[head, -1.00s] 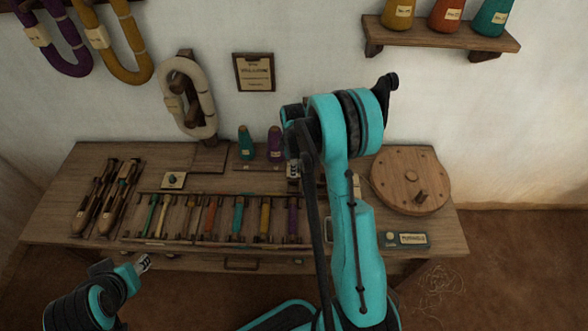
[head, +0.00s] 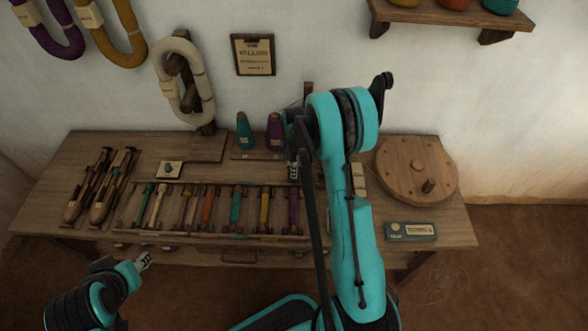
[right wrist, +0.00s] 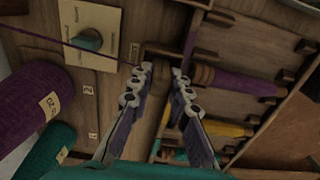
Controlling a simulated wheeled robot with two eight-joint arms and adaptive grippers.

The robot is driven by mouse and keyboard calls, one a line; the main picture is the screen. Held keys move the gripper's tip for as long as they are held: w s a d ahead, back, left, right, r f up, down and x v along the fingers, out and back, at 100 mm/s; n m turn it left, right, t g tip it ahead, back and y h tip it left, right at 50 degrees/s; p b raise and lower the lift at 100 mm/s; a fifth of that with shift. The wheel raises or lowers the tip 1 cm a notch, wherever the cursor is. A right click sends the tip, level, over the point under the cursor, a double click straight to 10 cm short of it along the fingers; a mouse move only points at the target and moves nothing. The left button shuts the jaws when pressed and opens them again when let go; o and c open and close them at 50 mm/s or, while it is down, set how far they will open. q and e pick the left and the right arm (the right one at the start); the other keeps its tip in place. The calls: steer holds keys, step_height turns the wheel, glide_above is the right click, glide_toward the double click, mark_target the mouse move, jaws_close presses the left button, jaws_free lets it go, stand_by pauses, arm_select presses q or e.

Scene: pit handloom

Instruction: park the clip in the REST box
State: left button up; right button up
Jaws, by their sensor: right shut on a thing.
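My right gripper (right wrist: 165,76) is shut on a small brown piece (right wrist: 163,70) that looks like the clip, mostly hidden between the fingers. A purple thread (right wrist: 62,43) runs from the upper left to the fingertips. A small wooden box (right wrist: 162,50) lies right at the fingertips, beside a small label (right wrist: 135,52) too small to read surely; it may be the REST box. I cannot tell whether the held piece is inside it.
A rack of coloured bobbins (head: 236,206) lies along the bench front. Purple (head: 274,132) and teal (head: 245,133) cones stand near the gripper. A plate with a teal knob (right wrist: 90,40) is close by. A round wooden disc (head: 405,170) lies right.

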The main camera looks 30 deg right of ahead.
steer(key=o, duration=1.3)
steer(key=shift+c, duration=0.2)
steer(key=shift+r, duration=0.1)
steer(key=shift+r+p, duration=2.6)
steer(key=shift+r, duration=1.4)
